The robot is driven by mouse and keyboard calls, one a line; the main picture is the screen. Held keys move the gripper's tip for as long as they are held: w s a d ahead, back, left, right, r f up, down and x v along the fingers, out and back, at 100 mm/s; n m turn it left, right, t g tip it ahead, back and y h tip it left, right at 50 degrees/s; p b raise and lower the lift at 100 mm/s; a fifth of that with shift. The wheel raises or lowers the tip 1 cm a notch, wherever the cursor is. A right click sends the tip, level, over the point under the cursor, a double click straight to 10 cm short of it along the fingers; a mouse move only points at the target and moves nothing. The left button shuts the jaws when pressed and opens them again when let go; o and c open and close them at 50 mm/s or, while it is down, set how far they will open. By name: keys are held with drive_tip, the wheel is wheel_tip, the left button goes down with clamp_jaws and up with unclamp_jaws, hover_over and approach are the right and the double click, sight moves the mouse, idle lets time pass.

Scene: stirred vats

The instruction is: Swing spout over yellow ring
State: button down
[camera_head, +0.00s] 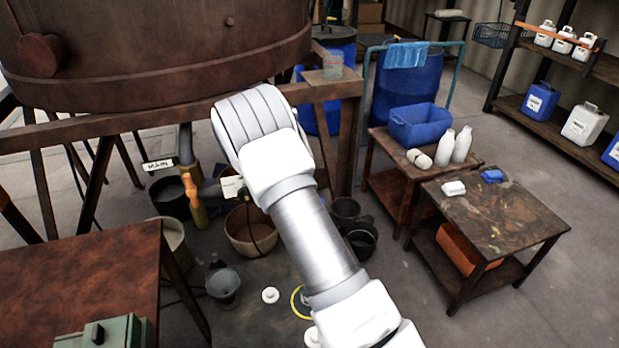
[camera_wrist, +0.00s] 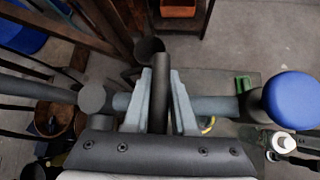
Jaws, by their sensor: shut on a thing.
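The yellow ring (camera_head: 297,301) lies on the floor in the head view, partly covered by my forearm. A bit of yellow, likely the same ring, shows in the wrist view (camera_wrist: 208,127) to the right of my fingers. My gripper (camera_wrist: 163,75) is shut on a dark round bar (camera_wrist: 161,95) that stands between its two grey fingers. A grey pipe (camera_wrist: 218,105) runs crosswise behind the fingers, with a blue round end (camera_wrist: 292,100) at the right. I cannot tell for certain which part is the spout. In the head view my gripper is hidden behind my arm.
A large rusty vat (camera_head: 160,50) stands at upper left. A brown table (camera_head: 85,270) is at lower left. Buckets, a brown tub (camera_head: 250,232) and a funnel (camera_head: 223,285) crowd the floor. Two small tables stand right, one with a blue bin (camera_head: 420,123). The right floor is clear.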

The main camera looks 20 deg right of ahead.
drive_tip(key=shift+a+m, duration=0.25)
drive_tip(key=shift+m, duration=0.15)
drive_tip(key=c, duration=0.7)
unclamp_jaws()
drive_tip(key=shift+c, duration=0.2)
drive_tip(key=shift+a+r, duration=0.1)
drive_tip(key=p+v, duration=0.1)
drive_tip(key=v, duration=1.6)
drive_tip(key=shift+w+a, duration=0.15)
drive_tip(key=shift+w, duration=0.05)
drive_tip(key=shift+r, duration=0.1)
